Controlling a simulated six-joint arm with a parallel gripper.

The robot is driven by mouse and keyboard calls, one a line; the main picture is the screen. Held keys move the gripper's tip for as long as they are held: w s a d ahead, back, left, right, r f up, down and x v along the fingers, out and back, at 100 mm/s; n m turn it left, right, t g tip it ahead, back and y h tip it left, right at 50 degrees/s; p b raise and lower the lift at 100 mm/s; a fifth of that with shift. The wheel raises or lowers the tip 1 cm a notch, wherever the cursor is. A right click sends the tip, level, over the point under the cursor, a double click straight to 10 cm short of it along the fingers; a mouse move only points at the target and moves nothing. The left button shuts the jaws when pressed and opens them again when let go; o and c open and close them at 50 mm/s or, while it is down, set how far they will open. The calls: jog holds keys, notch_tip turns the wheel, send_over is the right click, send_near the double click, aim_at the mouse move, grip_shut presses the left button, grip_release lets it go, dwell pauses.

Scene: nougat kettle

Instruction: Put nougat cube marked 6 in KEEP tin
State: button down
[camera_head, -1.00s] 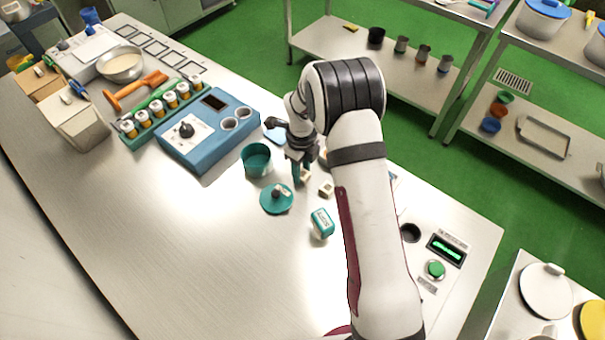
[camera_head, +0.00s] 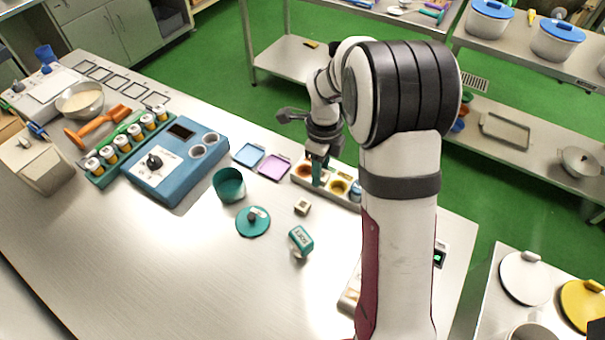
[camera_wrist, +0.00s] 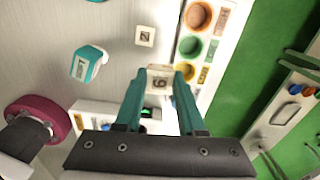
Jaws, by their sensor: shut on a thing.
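My gripper (camera_head: 318,180) is shut on a pale nougat cube marked 6 (camera_wrist: 159,80), which sits between the teal fingertips (camera_wrist: 159,73) in the wrist view. In the head view the held cube cannot be made out. There the fingers appear in front of a pale tray with coloured wells. An open, round teal tin (camera_head: 229,187) stands to the left of my gripper, and a teal lid with a dark knob (camera_head: 253,222) lies in front of it. I cannot read a KEEP label on the tin.
Another pale cube (camera_head: 302,206) lies on the table; the wrist view shows it marked (camera_wrist: 145,36), possibly 2. A teal-and-white block (camera_head: 301,241) lies nearer. The well tray (camera_wrist: 184,71) is beside the fingers. Blue and purple trays (camera_head: 273,167) lie behind the tin. The front table is clear.

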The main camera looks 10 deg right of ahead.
jog(key=w+a+r+n, duration=0.1)
jog(key=w+a+n, duration=0.4)
jog(key=a, duration=0.6)
jog(key=w+a+r+n, duration=0.1)
jog(key=w+a+n, duration=0.3)
jog(key=a, duration=0.7)
jog(key=shift+w+d+f, duration=0.15)
jog(key=shift+f, duration=1.55)
jog(key=shift+w+d+f, duration=0.1)
jog(key=shift+f, duration=1.6)
jog(key=shift+f, duration=0.4)
grip_release()
notch_tip(320, 180, up, 7)
